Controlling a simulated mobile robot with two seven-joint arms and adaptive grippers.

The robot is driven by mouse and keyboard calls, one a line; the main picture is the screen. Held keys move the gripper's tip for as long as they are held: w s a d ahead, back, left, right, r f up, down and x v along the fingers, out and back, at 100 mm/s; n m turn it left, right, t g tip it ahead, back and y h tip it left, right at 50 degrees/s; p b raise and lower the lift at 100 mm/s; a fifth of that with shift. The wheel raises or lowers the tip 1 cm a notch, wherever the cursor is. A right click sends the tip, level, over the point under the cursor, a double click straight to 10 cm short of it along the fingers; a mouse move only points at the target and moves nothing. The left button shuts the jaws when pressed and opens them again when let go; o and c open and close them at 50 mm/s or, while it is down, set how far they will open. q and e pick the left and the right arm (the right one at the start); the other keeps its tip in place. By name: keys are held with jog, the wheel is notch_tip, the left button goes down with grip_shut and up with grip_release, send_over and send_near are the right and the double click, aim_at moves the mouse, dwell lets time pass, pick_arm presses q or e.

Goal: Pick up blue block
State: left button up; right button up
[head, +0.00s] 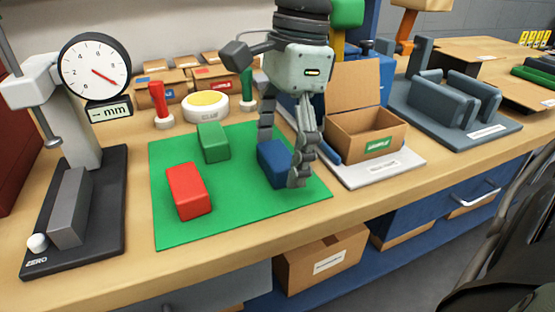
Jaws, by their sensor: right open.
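The blue block (272,165) lies on the right part of the green mat (225,220). My right gripper (282,170) points down over it, with one finger behind the block's upper left side and the other in front of its right side. The gripper is open, and the near finger hides part of the block. I cannot tell whether either finger touches it. A red block (188,190) and a green block (213,142) lie on the mat to the left. My left gripper does not show.
A dial gauge stand (82,160) stands left of the mat. An open cardboard box (365,140) on a white base stands close on the right, with a grey fixture (455,105) beyond. A yellow-topped round item (206,104) and stamps stand behind. The mat's front is clear.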

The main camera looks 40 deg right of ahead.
jog(key=c, duration=1.2)
jog(key=shift+r, duration=0.1)
jog(key=shift+c, duration=0.2)
